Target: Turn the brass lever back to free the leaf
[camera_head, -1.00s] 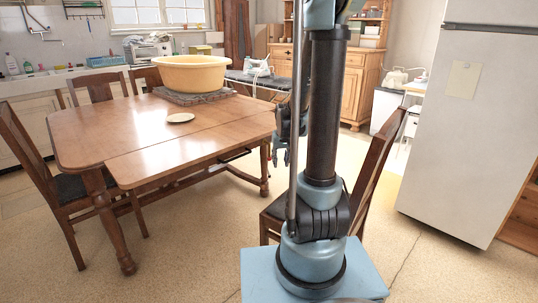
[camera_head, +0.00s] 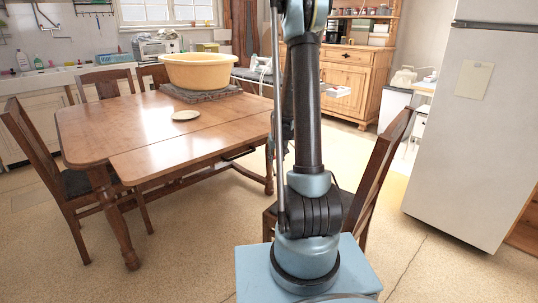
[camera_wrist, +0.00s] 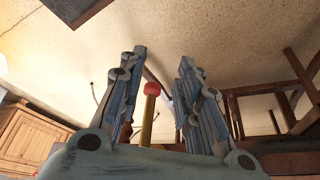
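A yellow brass-coloured stem with a red rounded end, which looks like the lever (camera_wrist: 148,116), stands between the two fingers of my gripper (camera_wrist: 161,68) in the wrist view. My gripper is open, with a gap on both sides of the stem; I see no clear contact. The lower end of the stem is hidden behind the gripper body. In the head view the wooden table (camera_head: 100,128) has a seam, and its near leaf (camera_head: 190,146) lies level with the top. The lever is not visible there, and my arm hides most of the gripper.
A yellow basin (camera_head: 200,72) on a grey mat and a small plate (camera_head: 186,115) are on the table. A chair (camera_head: 375,170) stands close right of my arm, another chair (camera_head: 48,170) at the left. A fridge (camera_head: 465,130) stands at right. Floor is open in front.

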